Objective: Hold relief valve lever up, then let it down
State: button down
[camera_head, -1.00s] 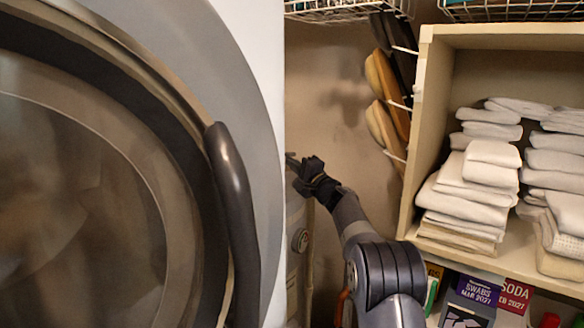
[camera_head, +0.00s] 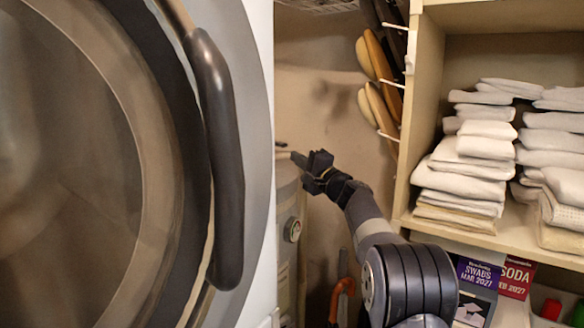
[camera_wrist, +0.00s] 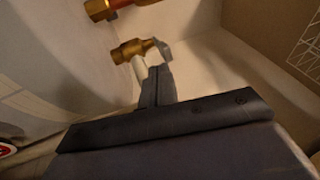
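The relief valve (camera_wrist: 130,50) is a brass fitting on a pale pipe, just past my fingertips in the wrist view. Its short grey lever (camera_wrist: 160,50) sticks out to the right, close to the fingertips; I cannot tell whether they touch. My gripper (camera_wrist: 156,74) shows two dark fingers side by side, with no visible gap or held thing between them. In the head view my gripper (camera_head: 303,164) is at the top of a grey tank (camera_head: 288,235), partly hidden behind the round-door machine. The valve is too small to make out there.
A large round door with a dark handle (camera_head: 218,160) fills the left. A wooden shelf (camera_head: 428,80) with folded towels (camera_head: 465,170) stands at right. Brushes (camera_head: 378,85) hang on the wall between. Another brass fitting (camera_wrist: 100,8) with a red part is at the wrist view's top.

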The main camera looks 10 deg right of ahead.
jog(key=b+v, duration=0.1)
jog(key=v, duration=0.1)
jog(key=r+b+v, duration=0.1)
jog(key=b+v, duration=0.1)
jog(key=shift+s+d, duration=0.2)
jog(key=shift+s, duration=0.1)
jog(key=shift+w, duration=0.1)
jog(key=p+x, duration=0.2)
jog(key=f+p+x, duration=0.1)
jog(key=p+x, duration=0.4)
jog(key=x, duration=0.1)
jog(key=shift+a+f+p, duration=0.15)
jog(key=shift+f+p, duration=0.15)
jog(key=shift+w+a+f+p, duration=0.1)
jog(key=shift+w+a+p, duration=0.1)
jog(key=shift+w+p, duration=0.2)
jog(key=shift+w+a+f+p, duration=0.1)
jog(key=shift+w+a+p, duration=0.2)
jog(key=shift+w, duration=0.15)
jog(key=shift+s+d, duration=0.1)
jog(key=shift+d, duration=0.05)
